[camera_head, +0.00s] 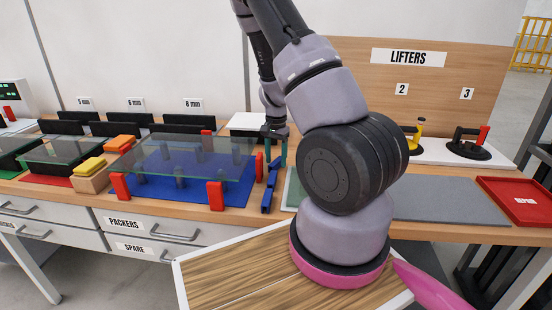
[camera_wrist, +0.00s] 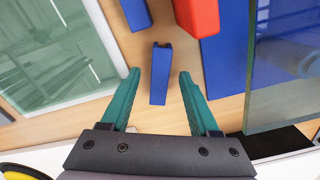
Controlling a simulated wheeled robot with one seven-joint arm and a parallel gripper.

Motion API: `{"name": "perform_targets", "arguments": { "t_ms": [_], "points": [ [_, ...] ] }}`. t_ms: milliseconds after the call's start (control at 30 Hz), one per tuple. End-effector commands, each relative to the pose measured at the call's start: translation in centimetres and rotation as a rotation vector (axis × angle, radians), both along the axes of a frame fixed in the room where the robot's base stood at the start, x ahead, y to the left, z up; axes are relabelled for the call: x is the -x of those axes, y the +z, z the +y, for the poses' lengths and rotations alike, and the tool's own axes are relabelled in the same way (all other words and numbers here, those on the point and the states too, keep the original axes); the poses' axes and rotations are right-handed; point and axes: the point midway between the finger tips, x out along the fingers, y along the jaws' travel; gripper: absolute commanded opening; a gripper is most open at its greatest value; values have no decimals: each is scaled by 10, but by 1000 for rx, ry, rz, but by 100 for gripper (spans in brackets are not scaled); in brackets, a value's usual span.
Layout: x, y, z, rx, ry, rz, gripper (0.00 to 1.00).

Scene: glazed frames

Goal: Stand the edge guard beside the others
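My gripper (camera_head: 276,158) is above the wooden bench, right of the glass pane on the blue mat. In the wrist view my gripper (camera_wrist: 158,74) has its two teal fingers apart. A blue edge guard (camera_wrist: 159,82) with a dark notched end shows between them, with clear gaps on both sides. Another blue guard (camera_wrist: 136,13) is at the top of that view, beside a red guard (camera_wrist: 198,18). In the head view the blue guards (camera_head: 267,200) are below my fingers. Red guards (camera_head: 216,195) stand at the pane's corners.
The glass pane (camera_head: 190,150) sits raised on the blue mat (camera_head: 236,190), close left of my gripper. Green-tinted glass (camera_wrist: 50,55) lies left in the wrist view. A grey mat (camera_head: 437,200), red tray (camera_head: 515,198) and lifters (camera_head: 468,146) are to the right.

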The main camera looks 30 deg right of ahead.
Motion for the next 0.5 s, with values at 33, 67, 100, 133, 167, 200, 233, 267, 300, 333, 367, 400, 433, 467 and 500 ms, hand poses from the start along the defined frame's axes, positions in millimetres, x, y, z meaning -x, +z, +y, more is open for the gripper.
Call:
{"name": "perform_targets", "arguments": {
  "t_ms": [33,67,100,133,167,200,233,267,300,333,367,400,433,467,500],
  "points": [
    [0,0,0,0,0,0,62],
    [0,0,0,0,0,0,62],
    [0,1,0,0,0,0,62],
    [0,2,0,-1,0,-1,62],
    [0,3,0,-1,1,-1,62],
    [-1,6,0,-1,2,-1,62],
    [-1,10,1,-1,3,-2,62],
    [-1,14,1,-1,3,-3,62],
    [-1,21,1,-1,3,-4,62],
    [-1,26,1,-1,2,-4,62],
    [-1,32,1,-1,3,-4,62],
    [-2,41,1,-1,4,-5,62],
    [-2,48,1,-1,3,-5,62],
    [-2,54,1,0,3,-6,62],
    [-1,62,1,-1,3,-4,62]
  ]
}}
